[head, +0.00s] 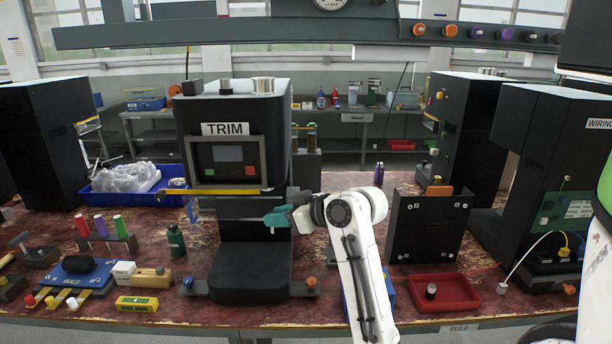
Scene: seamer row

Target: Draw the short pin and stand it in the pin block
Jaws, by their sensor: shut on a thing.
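My gripper (276,219), with teal fingers, is at the right front of the black TRIM machine (238,130), above the machine's base. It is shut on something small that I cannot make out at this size. A blue-knobbed piece (187,283) and an orange-knobbed piece (311,283) sit at the two ends of the machine's low front bar. A dark block (107,245) at the left carries upright red, purple and green pieces. I cannot tell for sure which things are the short pin and the pin block.
A yellow bar (225,191) crosses the machine's front below its screen. A green bottle (176,240) stands left of the machine. A red tray (443,294) and a black upright panel (430,226) are at the right. Tools crowd the left bench.

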